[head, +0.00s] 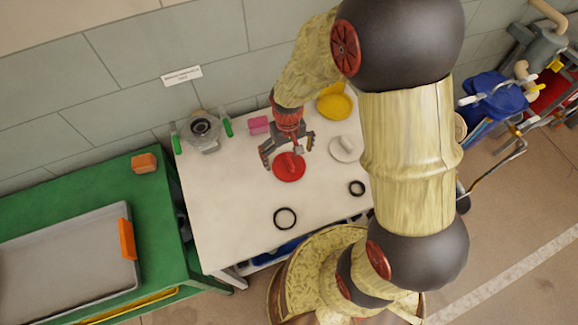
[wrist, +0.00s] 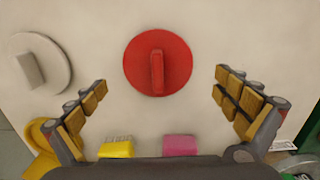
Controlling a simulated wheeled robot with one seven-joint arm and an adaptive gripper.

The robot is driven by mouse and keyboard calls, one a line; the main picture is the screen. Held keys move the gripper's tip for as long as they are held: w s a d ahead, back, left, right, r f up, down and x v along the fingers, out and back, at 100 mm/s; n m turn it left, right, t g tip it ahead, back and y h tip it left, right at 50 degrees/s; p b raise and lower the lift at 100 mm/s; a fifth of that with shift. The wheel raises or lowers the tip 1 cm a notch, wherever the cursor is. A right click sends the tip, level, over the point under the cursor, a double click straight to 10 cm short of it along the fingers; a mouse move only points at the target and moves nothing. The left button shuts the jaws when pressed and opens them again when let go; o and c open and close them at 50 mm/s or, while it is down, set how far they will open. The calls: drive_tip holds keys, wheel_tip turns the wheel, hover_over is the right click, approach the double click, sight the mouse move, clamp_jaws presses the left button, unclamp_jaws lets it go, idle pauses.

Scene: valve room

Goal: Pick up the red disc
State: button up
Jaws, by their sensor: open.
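The red disc (head: 289,168) lies flat on the white table (head: 225,217), with a raised red bar handle across its top. In the wrist view the red disc (wrist: 158,62) sits at the upper middle, with its handle running up and down the picture. My gripper (head: 287,151) is over the disc's far edge in the head view. In the wrist view my gripper (wrist: 162,85) is open and empty, with one finger on each side of the disc and clear space between. Its exact height above the disc is hard to tell.
A white disc with a handle (head: 346,148) lies right of the red disc. Black rings (head: 285,218) lie nearer the front. A pink block (head: 258,125), a yellow pan-like item (head: 334,104) and a clear device with green handles (head: 203,130) stand behind. A green bench (head: 85,205) adjoins at left.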

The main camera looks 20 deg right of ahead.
sight(289, 161)
drive_tip(key=f+b, duration=0.1)
drive_tip(key=f, duration=0.1)
drive_tip(key=f+b, duration=0.1)
drive_tip(key=f, duration=0.1)
drive_tip(key=shift+d+f, duration=0.2)
drive_tip(key=shift+f, duration=0.15)
drive_tip(key=shift+r, duration=0.1)
drive_tip(key=shift+c, duration=0.8)
